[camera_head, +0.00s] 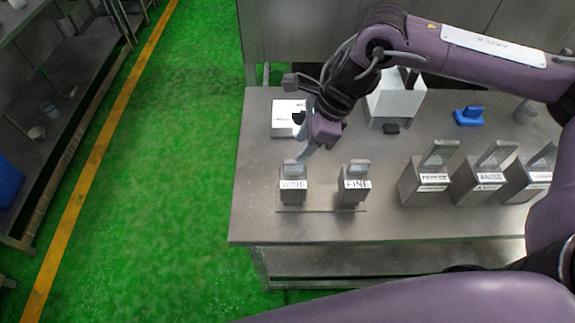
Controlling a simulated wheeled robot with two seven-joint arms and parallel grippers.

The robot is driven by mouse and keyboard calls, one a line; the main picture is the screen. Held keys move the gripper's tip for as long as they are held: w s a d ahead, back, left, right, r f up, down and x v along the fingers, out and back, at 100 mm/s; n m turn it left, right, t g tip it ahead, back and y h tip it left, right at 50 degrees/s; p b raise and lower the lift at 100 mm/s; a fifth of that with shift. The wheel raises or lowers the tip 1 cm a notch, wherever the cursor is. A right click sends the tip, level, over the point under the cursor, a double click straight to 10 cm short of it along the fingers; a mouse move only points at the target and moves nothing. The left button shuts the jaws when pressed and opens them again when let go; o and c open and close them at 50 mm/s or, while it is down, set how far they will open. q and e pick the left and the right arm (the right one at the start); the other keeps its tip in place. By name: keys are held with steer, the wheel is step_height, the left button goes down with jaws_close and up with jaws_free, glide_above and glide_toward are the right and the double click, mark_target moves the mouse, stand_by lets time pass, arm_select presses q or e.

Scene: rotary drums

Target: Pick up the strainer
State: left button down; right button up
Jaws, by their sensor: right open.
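Two small metal holders stand side by side near the front left of the table, one labelled WIDE (293,189) and one labelled FINE (354,189). Each has a grey upright piece at its top. I cannot tell for sure which thing is the strainer. My right gripper (308,142) reaches in from the right and points down, just behind and above the WIDE holder. It is open, and I see nothing held in it. Whether it touches the piece in the WIDE holder is unclear. My left gripper is not in view.
Metal table (400,226) with larger labelled metal boxes (424,187) on the right. A white box (396,100), a white labelled block (287,118) and a blue piece (468,116) stand farther back. Green floor lies left; a shelf (60,105) stands at far left.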

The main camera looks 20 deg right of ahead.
mark_target(293, 161)
steer(key=shift+a+f, duration=0.15)
steer(key=shift+f, duration=0.2)
steer(key=f+p, duration=0.2)
steer(key=a+f+p, duration=0.1)
steer(key=shift+s+f, duration=0.2)
steer(key=shift+s, duration=0.15)
steer(key=x, duration=0.2)
steer(key=shift+w+a+f+p, duration=0.1)
steer(key=shift+w+f+p, duration=0.1)
steer(key=shift+p, duration=0.2)
steer(key=shift+w+f, duration=0.1)
steer(key=shift+f, duration=0.15)
steer(key=c, duration=0.4)
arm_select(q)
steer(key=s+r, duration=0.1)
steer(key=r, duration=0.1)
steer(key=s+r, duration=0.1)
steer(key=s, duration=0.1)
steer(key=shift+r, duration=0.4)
arm_select(e)
jaws_close()
steer(key=shift+r, duration=0.1)
